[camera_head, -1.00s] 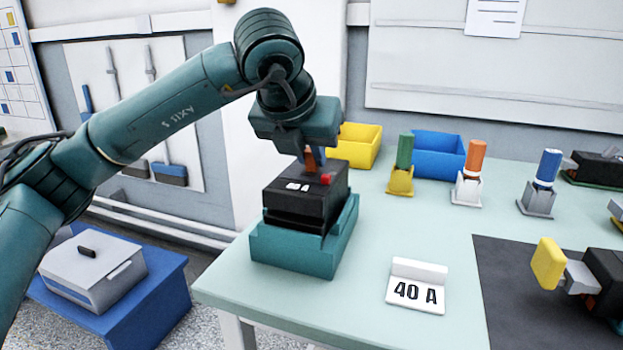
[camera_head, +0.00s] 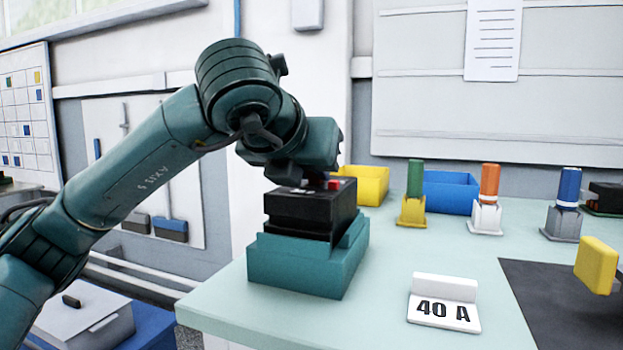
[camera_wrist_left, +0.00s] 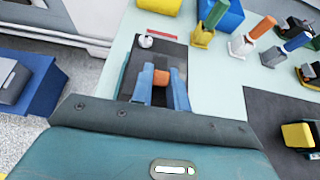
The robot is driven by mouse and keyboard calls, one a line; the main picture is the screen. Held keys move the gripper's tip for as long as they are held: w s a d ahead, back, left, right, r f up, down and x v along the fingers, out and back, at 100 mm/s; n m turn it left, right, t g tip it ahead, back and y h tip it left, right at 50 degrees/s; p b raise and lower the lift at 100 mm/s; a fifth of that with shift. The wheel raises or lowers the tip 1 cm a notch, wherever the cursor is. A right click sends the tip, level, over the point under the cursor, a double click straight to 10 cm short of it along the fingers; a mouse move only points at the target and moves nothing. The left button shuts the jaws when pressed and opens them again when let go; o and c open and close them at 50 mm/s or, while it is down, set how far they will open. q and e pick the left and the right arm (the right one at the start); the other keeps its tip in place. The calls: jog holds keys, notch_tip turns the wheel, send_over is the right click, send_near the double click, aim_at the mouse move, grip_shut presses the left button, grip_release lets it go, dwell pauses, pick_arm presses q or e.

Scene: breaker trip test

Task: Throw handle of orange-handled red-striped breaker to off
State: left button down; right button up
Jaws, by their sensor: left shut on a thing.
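The black breaker (camera_head: 308,212) sits in a teal holder (camera_head: 292,268) at the left of the table. In the left wrist view, a red stripe (camera_wrist_left: 160,31) crosses the far part of its top, near a round silver piece (camera_wrist_left: 145,41). Its orange handle (camera_wrist_left: 161,90) shows between the two blue fingers of my left gripper (camera_wrist_left: 161,96), which is shut on it. In the head view, my left gripper (camera_head: 300,177) is low over the breaker's top and hides the handle. A red part (camera_head: 341,183) shows beside it. My right gripper is out of view.
A white 40 A sign (camera_head: 443,305) stands to the right. Behind are yellow (camera_head: 370,186) and blue (camera_head: 452,192) bins and green-, orange- and blue-handled pieces on stands. A dark mat (camera_head: 545,305) and yellow block (camera_head: 596,265) are at right.

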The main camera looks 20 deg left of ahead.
pick_arm(q)
jog(key=shift+r, duration=0.1)
jog(key=c, duration=1.4)
grip_release()
jog(key=shift+o, duration=0.2)
jog(key=p+v, duration=0.2)
jog(key=v, duration=1.1)
